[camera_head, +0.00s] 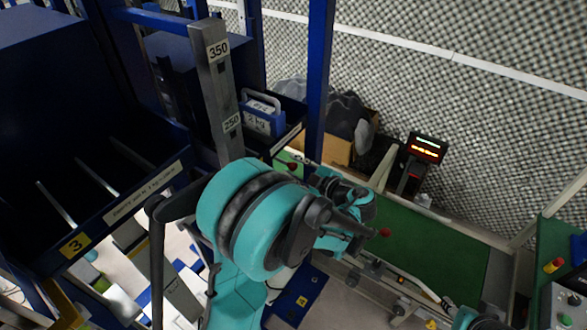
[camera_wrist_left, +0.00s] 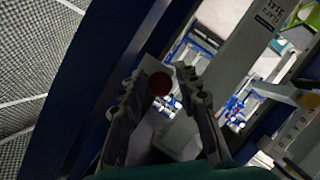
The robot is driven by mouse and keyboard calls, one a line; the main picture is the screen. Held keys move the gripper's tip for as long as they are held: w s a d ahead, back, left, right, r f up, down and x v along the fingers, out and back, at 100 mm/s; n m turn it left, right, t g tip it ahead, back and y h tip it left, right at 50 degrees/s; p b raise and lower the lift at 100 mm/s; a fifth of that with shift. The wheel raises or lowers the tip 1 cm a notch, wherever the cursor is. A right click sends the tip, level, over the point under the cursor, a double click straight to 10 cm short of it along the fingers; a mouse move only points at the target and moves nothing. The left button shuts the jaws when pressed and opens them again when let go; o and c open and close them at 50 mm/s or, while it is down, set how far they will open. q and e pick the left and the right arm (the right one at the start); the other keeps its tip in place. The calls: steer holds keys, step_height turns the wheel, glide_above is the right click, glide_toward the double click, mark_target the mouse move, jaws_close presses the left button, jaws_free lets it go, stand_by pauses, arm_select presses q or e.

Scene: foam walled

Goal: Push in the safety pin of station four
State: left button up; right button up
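My left gripper (camera_head: 350,222) is at the middle of the head view, past my teal wrist, its fingers pointing right. In the left wrist view its two fingers (camera_wrist_left: 162,92) are apart. A dark red round knob (camera_wrist_left: 161,83) shows between the fingertips, in front of a pale plate (camera_wrist_left: 150,68); I cannot tell whether the fingers touch it. The head view has a red knob (camera_head: 385,232) just right of the gripper and another (camera_head: 292,166) behind it. I cannot tell which one is the safety pin of station four. My right gripper (camera_head: 487,321) shows only in part at the bottom edge.
A green-topped conveyor (camera_head: 430,245) with a metal side rail runs to the right. A grey post (camera_head: 215,90) and a blue upright (camera_head: 318,75) stand behind my arm. A dark blue bin (camera_head: 110,205) marked 3 is at left. A red-lit display (camera_head: 426,147) stands behind the conveyor.

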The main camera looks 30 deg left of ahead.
mark_target(285, 163)
arm_select(q)
steer(key=shift+w+a, duration=0.1)
steer(key=shift+a, duration=0.2)
jaws_close()
steer(key=shift+w+a, duration=0.15)
steer(key=shift+a, duration=2)
steer(key=shift+d, duration=0.1)
steer(key=shift+c, duration=0.9)
jaws_free()
steer(key=shift+o, duration=0.9)
steer(key=shift+a, duration=0.2)
steer(key=shift+d, duration=0.1)
